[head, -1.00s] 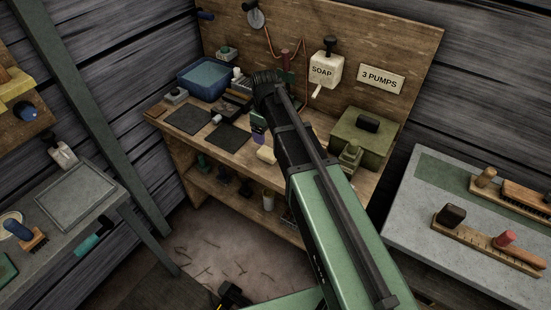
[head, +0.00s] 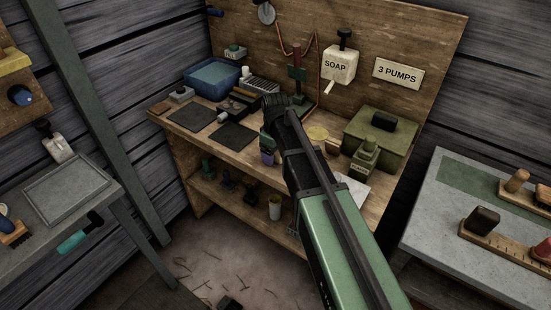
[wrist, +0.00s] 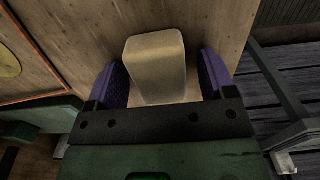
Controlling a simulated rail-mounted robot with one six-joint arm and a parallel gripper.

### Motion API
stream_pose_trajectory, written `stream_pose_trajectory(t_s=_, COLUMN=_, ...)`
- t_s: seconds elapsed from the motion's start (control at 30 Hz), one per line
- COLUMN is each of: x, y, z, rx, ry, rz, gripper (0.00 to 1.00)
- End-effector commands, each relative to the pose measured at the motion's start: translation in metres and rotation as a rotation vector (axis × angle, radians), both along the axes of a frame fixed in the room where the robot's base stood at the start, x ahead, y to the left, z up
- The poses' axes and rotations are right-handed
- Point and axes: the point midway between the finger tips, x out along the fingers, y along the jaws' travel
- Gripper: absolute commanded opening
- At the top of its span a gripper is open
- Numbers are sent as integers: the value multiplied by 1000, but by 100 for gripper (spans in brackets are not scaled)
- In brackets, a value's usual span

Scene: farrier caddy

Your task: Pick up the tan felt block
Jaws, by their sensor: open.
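The tan felt block (wrist: 156,65) is a pale, round-edged block on the wooden bench top in the wrist view. My gripper (wrist: 164,78) is open, with one purple finger pad on each side of the block. A small gap shows between the block and the right pad, and the left pad is close to it. Whether either pad touches the block I cannot tell. In the head view my gripper (head: 267,152) is low over the bench's front part, and I cannot make out the block behind it.
A soap dispenser (head: 340,66) hangs on the backboard. The bench's front edge is close to my gripper.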

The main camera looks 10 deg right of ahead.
Motion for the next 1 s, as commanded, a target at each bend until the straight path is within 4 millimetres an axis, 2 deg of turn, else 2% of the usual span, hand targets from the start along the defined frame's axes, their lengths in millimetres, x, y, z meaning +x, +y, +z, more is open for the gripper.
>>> stream_pose_trajectory(t_s=0.03, x=0, y=0, z=1, rx=0, ry=0, rz=0, gripper=74)
stream_pose_trajectory(t_s=0.07, x=0, y=0, z=1, rx=0, ry=0, rz=0, gripper=69)
stream_pose_trajectory(t_s=0.43, x=0, y=0, z=1, rx=0, ry=0, rz=0, gripper=13)
stream_pose_trajectory(t_s=0.77, x=0, y=0, z=6, rx=0, ry=0, rz=0, gripper=13)
stream_pose_trajectory(t_s=0.87, x=0, y=0, z=15, rx=0, ry=0, rz=0, gripper=13)
stream_pose_trajectory(t_s=1.0, x=0, y=0, z=40, rx=0, ry=0, rz=0, gripper=13)
